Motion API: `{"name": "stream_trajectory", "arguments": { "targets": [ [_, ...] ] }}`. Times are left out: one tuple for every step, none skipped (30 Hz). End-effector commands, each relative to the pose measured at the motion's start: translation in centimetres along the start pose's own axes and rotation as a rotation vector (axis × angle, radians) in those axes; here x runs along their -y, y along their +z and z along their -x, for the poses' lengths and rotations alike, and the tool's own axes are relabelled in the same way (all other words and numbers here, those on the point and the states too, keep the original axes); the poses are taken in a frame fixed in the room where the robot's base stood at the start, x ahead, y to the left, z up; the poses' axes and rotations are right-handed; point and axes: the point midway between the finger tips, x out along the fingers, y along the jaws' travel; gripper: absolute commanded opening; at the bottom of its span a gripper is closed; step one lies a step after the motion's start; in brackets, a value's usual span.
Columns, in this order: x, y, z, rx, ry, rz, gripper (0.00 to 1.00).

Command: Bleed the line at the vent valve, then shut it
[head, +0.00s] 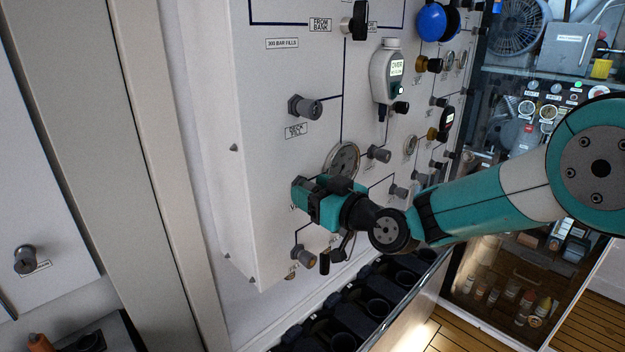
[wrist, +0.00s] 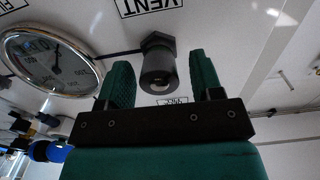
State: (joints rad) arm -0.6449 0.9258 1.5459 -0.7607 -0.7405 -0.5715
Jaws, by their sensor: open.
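The vent valve (wrist: 158,66) is a dark grey knob on a hex fitting, under a VENT label (wrist: 150,5) in the wrist view. My gripper (wrist: 159,62) is open, with one green finger on each side of the knob. Gaps show between the knob and both fingers, so neither appears to touch it. In the head view my gripper (head: 312,197) is at the lower left of the white panel (head: 255,185) and covers most of the valve and its label. The knob's turn position cannot be told.
A round gauge (wrist: 50,62) is beside the valve; it also shows in the head view (head: 343,160). Another knob (head: 305,255) sits just below my gripper. Similar knobs (head: 378,153) are to the right. Dark bins (head: 340,320) line the floor below.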

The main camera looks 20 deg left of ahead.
Motion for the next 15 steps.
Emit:
{"name": "stream_trajectory", "arguments": {
  "targets": [
    [0.02,-0.10,-0.22,-0.001,0.000,0.000,0.60],
    [0.01,-0.05,-0.29,0.000,0.000,-0.001,0.60],
    [0.00,0.00,-0.35,0.000,0.000,-0.001,0.60],
    [0.00,0.03,-0.37,0.000,0.000,-0.002,0.60],
    [-0.01,0.04,-0.38,0.000,0.000,-0.001,0.60],
    [-0.01,0.06,-0.38,0.000,0.001,-0.001,0.60],
    [-0.01,0.06,-0.37,0.000,0.001,-0.001,0.60],
    [-0.02,0.06,-0.37,0.000,0.001,-0.001,0.60],
    [-0.01,0.05,-0.36,0.000,0.001,-0.001,0.60],
    [-0.02,0.05,-0.36,0.000,0.000,-0.001,0.57],
    [-0.02,0.05,-0.36,0.000,0.000,-0.001,0.51],
    [-0.02,0.04,-0.35,0.000,0.000,-0.001,0.41],
    [-0.02,0.04,-0.35,0.000,0.000,-0.001,0.34],
    [-0.02,0.03,-0.35,0.000,0.000,-0.001,0.28],
    [-0.02,0.03,-0.35,0.000,0.000,-0.001,0.18]
  ]
}}
